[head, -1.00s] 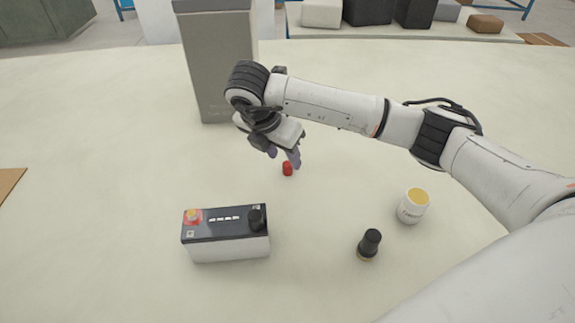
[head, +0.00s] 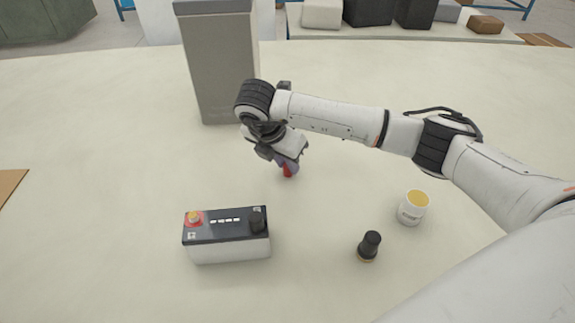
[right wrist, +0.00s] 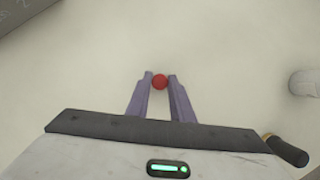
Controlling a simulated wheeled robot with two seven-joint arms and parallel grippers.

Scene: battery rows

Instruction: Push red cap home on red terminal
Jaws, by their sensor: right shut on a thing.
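The red cap (head: 287,171) is behind the battery on the table. My right gripper (head: 286,168) has come down over it and is shut on it. In the right wrist view the red cap (right wrist: 160,81) sits between the two purple fingertips (right wrist: 160,80). The battery (head: 228,247) stands at the lower left, with a dark top and a light body. Its red terminal (head: 193,216), a brassy post on a red base, is at the left end of the top. A black cap (head: 257,216) covers the right end. My left gripper is not in view.
A white cup with yellow inside (head: 412,207) stands at the right. A dark cylinder (head: 370,244) stands in front of it. A tall grey box (head: 218,62) rises behind the gripper. The table (head: 110,150) is clear between the battery and the cap.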

